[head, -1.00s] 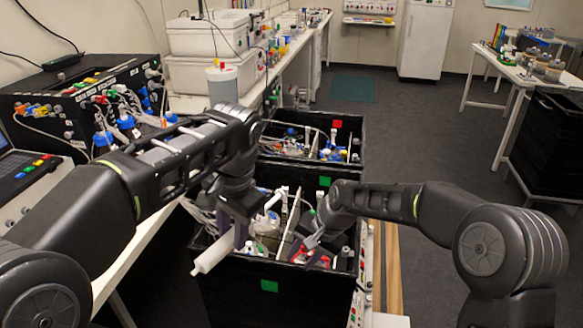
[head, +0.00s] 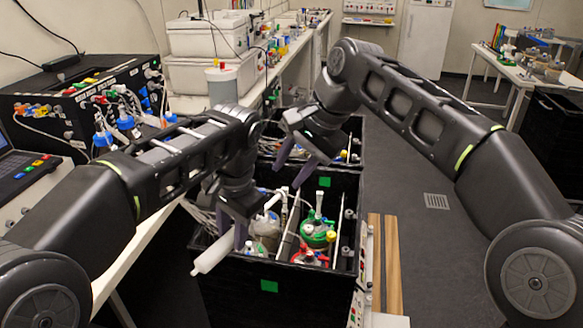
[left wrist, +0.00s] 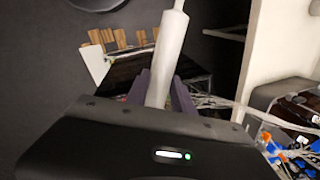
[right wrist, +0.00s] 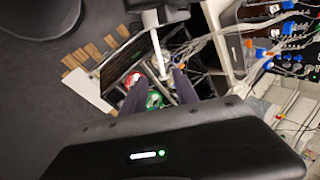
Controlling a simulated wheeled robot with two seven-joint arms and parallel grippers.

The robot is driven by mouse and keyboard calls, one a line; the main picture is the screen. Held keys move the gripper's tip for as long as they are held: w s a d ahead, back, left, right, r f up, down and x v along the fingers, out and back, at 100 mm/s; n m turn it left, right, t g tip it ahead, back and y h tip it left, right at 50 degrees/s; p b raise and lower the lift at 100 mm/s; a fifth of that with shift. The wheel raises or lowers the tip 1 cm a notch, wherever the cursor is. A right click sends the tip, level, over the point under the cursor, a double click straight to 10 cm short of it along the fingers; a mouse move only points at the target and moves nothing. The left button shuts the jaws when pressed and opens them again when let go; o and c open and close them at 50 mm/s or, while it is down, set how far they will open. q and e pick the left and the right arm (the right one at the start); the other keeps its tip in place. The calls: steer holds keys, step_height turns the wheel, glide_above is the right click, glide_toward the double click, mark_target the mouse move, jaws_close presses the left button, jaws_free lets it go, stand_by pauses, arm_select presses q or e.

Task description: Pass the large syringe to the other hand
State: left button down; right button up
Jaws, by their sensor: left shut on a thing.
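The large syringe (head: 212,254) is a white cylinder, held tilted at the near left edge of the front black crate. My left gripper (head: 241,232) is shut on it. In the left wrist view, the syringe (left wrist: 170,50) stands out between the two purple-grey fingers (left wrist: 161,92). My right gripper (head: 294,166) is open and empty above the back part of the front crate, apart from the syringe and to its upper right. In the right wrist view, its fingers (right wrist: 160,92) are spread, with crate contents showing beyond them.
The front black crate (head: 240,285) holds bottles, including one with a green cap (head: 316,235), and upright rods. A second black crate stands behind it. A white bench (head: 135,265) with a black device (head: 80,105) is at left.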

mark_target(269, 204)
steer(key=shift+f, duration=0.1)
steer(key=x, duration=1.2)
steer(key=shift+c, duration=0.6)
jaws_close()
arm_select(q)
steer(key=c, duration=1)
jaws_free()
